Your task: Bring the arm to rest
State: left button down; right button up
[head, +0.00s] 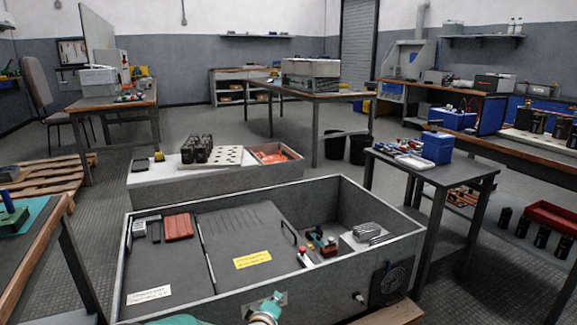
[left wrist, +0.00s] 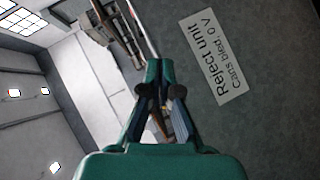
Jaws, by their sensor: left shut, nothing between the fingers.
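My left gripper (left wrist: 162,70) shows in the left wrist view, green with dark fingers. Its fingers are together with nothing seen between them. It is beside a grey surface that carries a white label (left wrist: 216,62) reading "Reject unit, Caps bled, 0 V". In the head view, green parts of my left arm and gripper (head: 268,303) show at the bottom edge, in front of the near wall of the open grey cabinet (head: 335,183). Most of that arm is cut off by the frame. My right gripper is in neither view.
The cabinet holds a dark panel with a yellow label (head: 252,259), a red block (head: 178,226) and small parts at its right. A low bench with black capacitors (head: 197,149) stands behind. A side table with a blue box (head: 437,147) stands right.

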pick_arm(q)
jog(key=s+a+f+m+g+y+p, duration=0.1)
jog(key=s+a+f+g, duration=0.2)
jog(key=s+a+f, duration=0.4)
jog(key=s+a+f+g+p, duration=0.1)
jog(key=s+a+f+g, duration=0.3)
jog(key=s+f, duration=0.55)
jog(key=s+d+f+m+g+h, duration=0.1)
jog(key=s+f+m+g, duration=0.2)
jog(key=s, duration=0.9)
jog(key=s+d+m+g+h, duration=0.1)
jog(key=s+m+g, duration=0.25)
jog(key=s, duration=0.95)
notch_tip(320, 180, up, 38)
jog(key=m+p, duration=0.1)
jog(key=p, duration=3.7)
jog(key=shift+w, duration=0.25)
jog(key=shift+f+m, duration=0.2)
jog(key=shift+m, duration=0.05)
